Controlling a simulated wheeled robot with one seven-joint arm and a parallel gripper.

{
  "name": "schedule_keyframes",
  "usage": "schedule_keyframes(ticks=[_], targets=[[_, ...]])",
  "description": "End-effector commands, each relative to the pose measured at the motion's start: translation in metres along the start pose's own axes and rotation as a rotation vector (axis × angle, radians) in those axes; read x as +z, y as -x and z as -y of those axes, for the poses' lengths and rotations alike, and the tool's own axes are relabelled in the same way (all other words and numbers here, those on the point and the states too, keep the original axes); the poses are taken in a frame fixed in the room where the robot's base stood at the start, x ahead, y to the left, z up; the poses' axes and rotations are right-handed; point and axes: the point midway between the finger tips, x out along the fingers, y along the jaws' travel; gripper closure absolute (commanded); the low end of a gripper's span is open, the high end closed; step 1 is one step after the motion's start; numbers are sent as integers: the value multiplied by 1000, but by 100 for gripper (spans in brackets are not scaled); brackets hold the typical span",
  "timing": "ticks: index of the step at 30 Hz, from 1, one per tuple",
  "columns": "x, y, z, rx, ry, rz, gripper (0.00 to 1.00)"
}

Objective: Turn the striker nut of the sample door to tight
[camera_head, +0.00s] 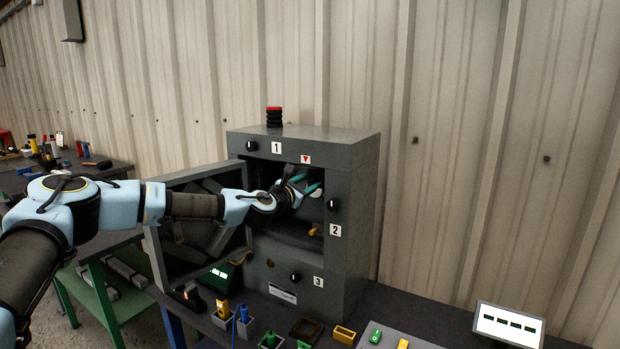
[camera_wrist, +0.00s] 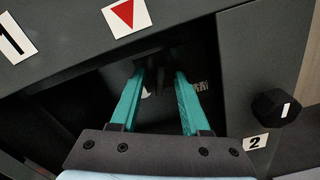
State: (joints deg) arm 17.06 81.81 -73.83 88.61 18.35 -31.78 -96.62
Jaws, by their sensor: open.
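The grey enclosure (camera_head: 345,165) stands on the bench with its sample door (camera_head: 160,262) swung open to the left. My gripper (camera_head: 305,188) reaches into the upper part of the opening, just below the red triangle label (camera_head: 306,160). In the wrist view my gripper (camera_wrist: 160,82) has its two teal fingers apart. A dark shape (camera_wrist: 152,58) lies at the fingertips under the triangle; it may be the striker nut, but it is too dark to tell. I cannot tell whether the fingers touch it. The nut cannot be made out in the head view.
Black knobs sit by labels 1 (camera_head: 252,145), 2 (camera_head: 333,204) and 3 (camera_head: 294,277). A yellow handle (camera_head: 316,230) is in the opening. A red-and-black stack (camera_head: 274,117) stands on top.

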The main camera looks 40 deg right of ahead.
Motion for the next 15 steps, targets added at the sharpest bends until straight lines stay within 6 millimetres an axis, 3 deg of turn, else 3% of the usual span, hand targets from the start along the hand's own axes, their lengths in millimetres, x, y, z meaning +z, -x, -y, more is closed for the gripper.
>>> schedule_keyframes(ticks=[10, 15], targets=[[-1, -5, 0, 0, -1, 0, 54], [-1, -4, 0, 0, -1, 0, 71]])
